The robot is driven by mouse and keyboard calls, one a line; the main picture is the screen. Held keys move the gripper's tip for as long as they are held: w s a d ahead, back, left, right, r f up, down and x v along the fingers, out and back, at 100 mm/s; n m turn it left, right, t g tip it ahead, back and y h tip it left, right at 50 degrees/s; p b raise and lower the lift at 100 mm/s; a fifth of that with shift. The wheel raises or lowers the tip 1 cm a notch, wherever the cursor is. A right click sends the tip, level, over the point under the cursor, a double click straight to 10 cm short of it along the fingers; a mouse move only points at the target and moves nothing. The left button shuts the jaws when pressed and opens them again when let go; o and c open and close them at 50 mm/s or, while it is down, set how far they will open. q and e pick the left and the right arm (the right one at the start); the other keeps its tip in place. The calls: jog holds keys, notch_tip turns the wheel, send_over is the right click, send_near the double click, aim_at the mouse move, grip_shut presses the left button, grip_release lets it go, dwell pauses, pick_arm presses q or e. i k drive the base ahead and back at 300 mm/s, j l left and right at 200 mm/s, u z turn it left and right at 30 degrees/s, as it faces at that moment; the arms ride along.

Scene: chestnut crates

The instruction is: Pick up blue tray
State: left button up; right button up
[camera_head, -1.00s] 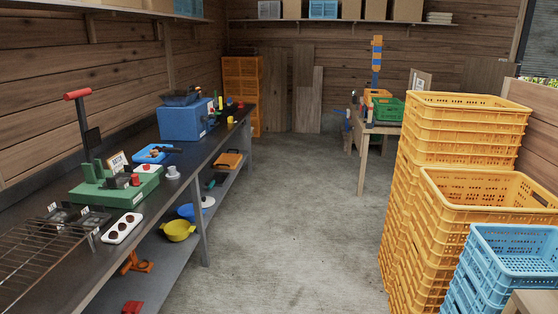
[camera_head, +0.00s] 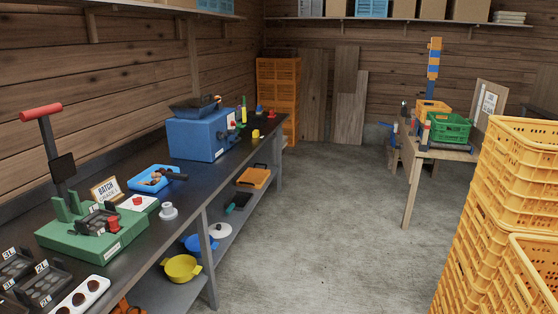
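The blue tray (camera_head: 148,186) lies on the dark metal workbench (camera_head: 245,147) along the left wall. It is shallow, holds several brown chestnuts, and a dark-handled tool (camera_head: 172,175) rests over its right edge. It sits between the green press (camera_head: 95,228) in front and the blue machine (camera_head: 200,138) behind. Neither of my grippers is in view.
Tall yellow crate stacks (camera_head: 520,180) stand at the right. A wooden table (camera_head: 440,152) with a green crate (camera_head: 449,128) is at the back right. Orange crates (camera_head: 278,95) stand at the far wall. The concrete floor (camera_head: 330,235) between bench and stacks is clear.

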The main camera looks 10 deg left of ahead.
aim_at(152, 180)
jog(key=i+l+u, duration=0.1)
jog(key=i+u, duration=0.4)
jog(key=i+l+u, duration=0.2)
jog(key=u, duration=0.25)
jog(key=i+l+u, duration=0.8)
jog(key=l+u, duration=0.25)
jog(key=i+l+u, duration=0.3)
jog(key=l+u, duration=0.25)
jog(key=l, duration=0.15)
